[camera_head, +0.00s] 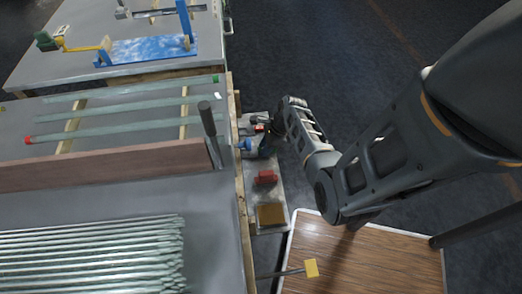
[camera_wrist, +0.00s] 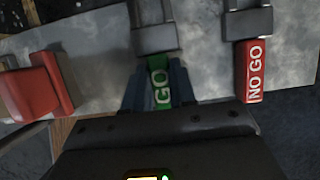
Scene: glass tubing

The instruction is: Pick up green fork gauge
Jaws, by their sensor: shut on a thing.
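The green fork gauge (camera_wrist: 158,68) is marked GO and has a grey fork end pointing away from me in the wrist view. My gripper (camera_wrist: 157,88) is shut on its green handle, with a dark finger on each side. In the head view my gripper (camera_head: 262,142) is low over the narrow grey side shelf, right of the bench. The green gauge cannot be made out there. I cannot tell whether the gauge still touches the surface.
A red NO GO fork gauge (camera_wrist: 252,72) lies close to the right of my gripper. A red object (camera_wrist: 35,88) is to the left. The bench (camera_head: 110,225) holds several glass tubes and a brown board (camera_head: 105,165). A wooden-topped surface (camera_head: 380,255) stands at lower right.

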